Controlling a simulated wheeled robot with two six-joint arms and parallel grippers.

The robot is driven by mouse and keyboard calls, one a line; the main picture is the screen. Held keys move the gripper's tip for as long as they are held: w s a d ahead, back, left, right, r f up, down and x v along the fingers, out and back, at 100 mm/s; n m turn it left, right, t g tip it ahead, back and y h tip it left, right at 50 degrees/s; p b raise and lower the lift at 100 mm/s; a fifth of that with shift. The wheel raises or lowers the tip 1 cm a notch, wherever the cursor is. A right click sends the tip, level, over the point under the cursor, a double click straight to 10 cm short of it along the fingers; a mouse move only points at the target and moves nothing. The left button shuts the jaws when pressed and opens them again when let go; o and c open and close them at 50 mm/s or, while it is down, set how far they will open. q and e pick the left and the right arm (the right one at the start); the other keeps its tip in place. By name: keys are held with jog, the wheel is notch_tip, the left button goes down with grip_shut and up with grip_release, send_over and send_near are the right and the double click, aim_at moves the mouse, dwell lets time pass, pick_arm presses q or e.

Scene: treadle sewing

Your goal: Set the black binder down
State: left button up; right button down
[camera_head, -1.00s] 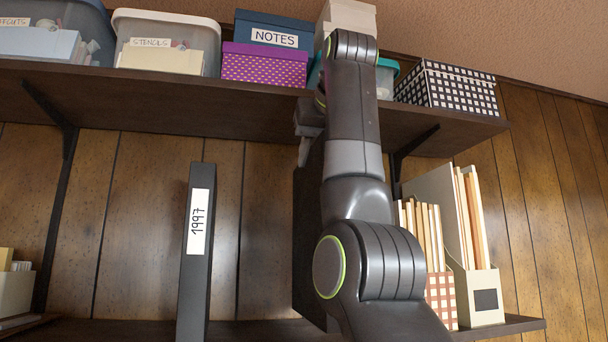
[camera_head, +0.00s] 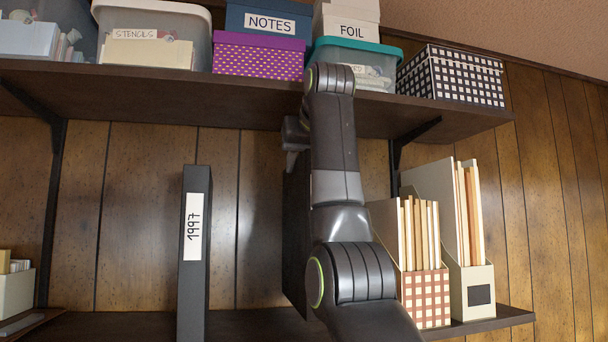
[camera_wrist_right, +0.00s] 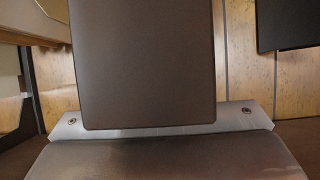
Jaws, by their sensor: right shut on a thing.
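The black binder (camera_head: 296,235) is a dark upright panel on the lower shelf's right half, in the head view. My right arm hides much of it. My right gripper (camera_head: 291,156) is shut on it near its top edge. In the wrist view the binder (camera_wrist_right: 145,65) rises as a dark flat face from my gripper's grey metal palm. I cannot tell whether the binder's bottom touches the shelf. My left gripper is not in view.
A dark binder labelled 1997 (camera_head: 194,270) stands to the left, with a gap between. File holders, one red-checked (camera_head: 425,300) and one plain (camera_head: 473,295), stand to the right. The upper shelf (camera_head: 200,98), holding several boxes, overhangs above. The lower shelf (camera_head: 255,325) shows bare between the binders.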

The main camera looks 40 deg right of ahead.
jog(key=shift+d+f, duration=0.1)
jog(key=shift+f, duration=1.55)
jog(key=shift+f, duration=0.2)
jog(key=c, duration=0.9)
grip_release()
jog(key=shift+r, duration=0.1)
